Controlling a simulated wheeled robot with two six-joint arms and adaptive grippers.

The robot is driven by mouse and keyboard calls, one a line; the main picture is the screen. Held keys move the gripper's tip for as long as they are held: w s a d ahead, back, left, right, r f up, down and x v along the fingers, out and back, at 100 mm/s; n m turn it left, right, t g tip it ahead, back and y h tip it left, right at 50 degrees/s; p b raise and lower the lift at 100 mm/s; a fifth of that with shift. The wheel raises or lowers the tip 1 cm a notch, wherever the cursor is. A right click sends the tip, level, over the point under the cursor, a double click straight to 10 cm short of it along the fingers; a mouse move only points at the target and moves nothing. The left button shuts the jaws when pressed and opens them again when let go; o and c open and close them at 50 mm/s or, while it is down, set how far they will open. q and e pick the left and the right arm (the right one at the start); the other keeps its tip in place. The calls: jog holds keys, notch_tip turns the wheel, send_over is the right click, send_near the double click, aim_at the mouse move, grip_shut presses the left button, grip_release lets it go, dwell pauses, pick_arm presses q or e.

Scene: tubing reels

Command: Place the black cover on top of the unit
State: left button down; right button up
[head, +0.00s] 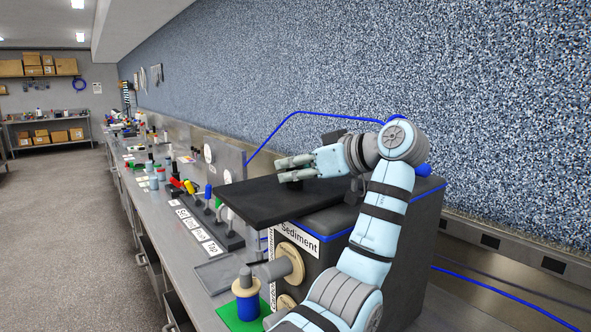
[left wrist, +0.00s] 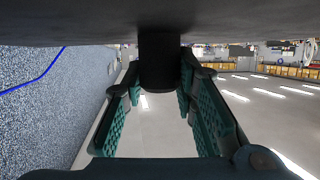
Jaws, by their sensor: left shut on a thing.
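The black cover (head: 262,201) is a flat dark slab with a handle post. My left gripper (head: 295,168) is shut on the post, which shows as a dark cylinder (left wrist: 159,62) between the teal finger pads in the left wrist view. The cover's underside or top fills the upper edge there. The unit (head: 398,255) is a dark box with a blue rim and a "Sediment" label. The cover overlaps the unit's top at the left and juts out past it. Whether it touches the rim is hidden. My right gripper is not in view.
A row of coloured tap handles (head: 208,200) stands on the bench left of the unit. A blue tube (head: 297,114) arches behind the cover along the wall.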

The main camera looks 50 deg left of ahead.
pick_arm(q)
jog(key=shift+s, duration=0.1)
jog(key=c, duration=1.6)
grip_release()
jog(key=shift+w+f, duration=0.1)
jog(key=shift+w, duration=0.2)
jog(key=shift+c, duration=0.2)
jog(key=o, duration=0.3)
jog(key=shift+w, duration=0.15)
jog(key=shift+o, duration=0.2)
jog(key=shift+s, duration=0.2)
jog(key=v, duration=1.2)
jog(key=shift+d, duration=0.2)
jog(key=shift+s+a, duration=0.1)
